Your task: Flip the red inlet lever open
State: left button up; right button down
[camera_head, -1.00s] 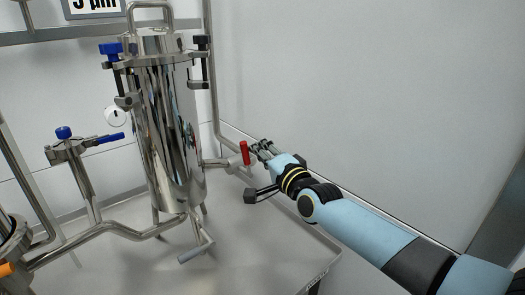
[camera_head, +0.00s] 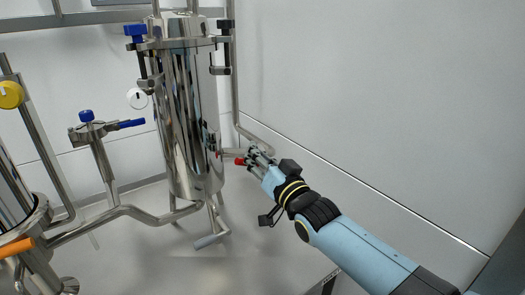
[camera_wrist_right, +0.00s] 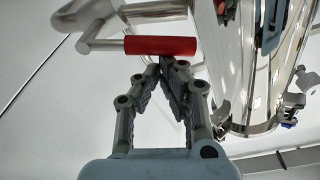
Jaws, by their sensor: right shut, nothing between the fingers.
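The red inlet lever (camera_wrist_right: 160,45) lies across the top of the right wrist view, just beyond my right gripper (camera_wrist_right: 172,66). The fingers are shut and empty, with their tips at or very near the lever's edge; I cannot tell if they touch. In the head view, the red lever's end (camera_head: 239,161) shows just left of my right gripper (camera_head: 254,158), which hides part of it. The lever is on the pipe at the right side of the steel tank (camera_head: 186,115). My left gripper is not in view.
A blue-handled valve (camera_head: 130,124) stands left of the tank. An orange handle (camera_head: 16,247) and a yellow knob (camera_head: 11,95) are at the far left. A vertical pipe (camera_head: 235,80) runs behind the tank. The wall (camera_head: 380,100) at right is bare.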

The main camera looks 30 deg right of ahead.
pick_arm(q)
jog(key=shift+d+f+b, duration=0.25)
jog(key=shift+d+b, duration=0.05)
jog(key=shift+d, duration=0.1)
pick_arm(e)
jog(key=f+n, duration=0.1)
jog(key=n, duration=0.1)
jog(key=a+n+y, duration=0.1)
jog(key=n, duration=0.1)
jog(key=a+f+n, duration=0.1)
jog(key=shift+s+f+n, duration=0.1)
jog(key=shift+f+n, duration=0.25)
jog(key=shift+n, duration=0.05)
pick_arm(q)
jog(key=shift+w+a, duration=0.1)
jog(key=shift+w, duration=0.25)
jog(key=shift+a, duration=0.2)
pick_arm(e)
notch_tip(320, 180, up, 5)
jog(key=p, duration=0.4)
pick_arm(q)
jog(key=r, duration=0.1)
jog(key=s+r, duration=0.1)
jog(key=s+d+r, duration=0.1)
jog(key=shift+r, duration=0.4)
pick_arm(e)
jog(key=s+f, duration=0.2)
jog(key=s, duration=0.7)
jog(key=shift+d+f, duration=0.25)
jog(key=shift+d, duration=0.15)
